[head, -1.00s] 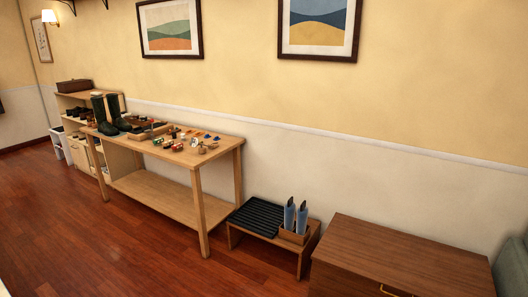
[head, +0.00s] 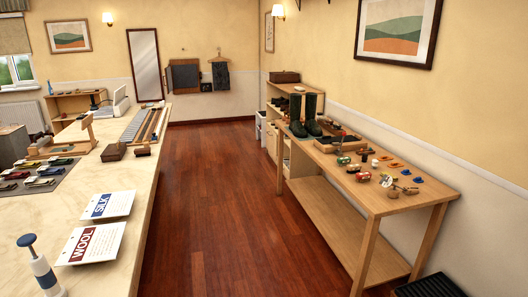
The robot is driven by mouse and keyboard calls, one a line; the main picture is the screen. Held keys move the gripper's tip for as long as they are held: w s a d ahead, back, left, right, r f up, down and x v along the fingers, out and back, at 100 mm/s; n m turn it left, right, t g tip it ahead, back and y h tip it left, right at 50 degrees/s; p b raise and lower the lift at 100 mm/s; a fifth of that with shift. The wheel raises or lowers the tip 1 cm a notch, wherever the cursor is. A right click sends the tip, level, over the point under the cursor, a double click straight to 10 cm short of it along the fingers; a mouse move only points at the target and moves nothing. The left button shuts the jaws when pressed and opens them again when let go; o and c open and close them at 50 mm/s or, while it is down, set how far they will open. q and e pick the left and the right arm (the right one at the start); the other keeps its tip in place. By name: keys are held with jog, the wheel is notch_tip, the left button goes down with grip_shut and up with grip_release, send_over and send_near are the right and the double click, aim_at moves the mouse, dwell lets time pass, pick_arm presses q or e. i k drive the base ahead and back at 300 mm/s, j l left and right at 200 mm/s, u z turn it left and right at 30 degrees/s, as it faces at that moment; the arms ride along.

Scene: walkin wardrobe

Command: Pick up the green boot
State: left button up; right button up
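A pair of dark green boots stands upright at the far end of a wooden bench on the right in the head view. The left boot (head: 296,115) and the right boot (head: 312,114) are side by side, close together. Neither of my grippers shows in the head view.
The wooden bench (head: 385,205) also bears a tray, small tins and several small items. A long pale table (head: 110,270) on the left holds SILK and WOOL cards. Clear red wooden floor (head: 222,190) runs between them. A mirror (head: 145,65) stands at the back.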

aim_at(297, 128)
jog(key=i+j+u, duration=0.15)
jog(key=i+u, duration=0.15)
jog(key=i, duration=0.65)
jog(key=i+u, duration=0.3)
jog(key=i, duration=0.65)
jog(key=i+l+z, duration=0.15)
jog(key=i, duration=0.4)
jog(key=i+z, duration=0.15)
jog(key=i, duration=0.4)
jog(key=i+z, duration=0.15)
jog(key=i, duration=0.4)
jog(key=i+j+z, duration=0.15)
jog(key=i, duration=0.4)
jog(key=i+j+z, duration=0.2)
jog(key=i, duration=0.3)
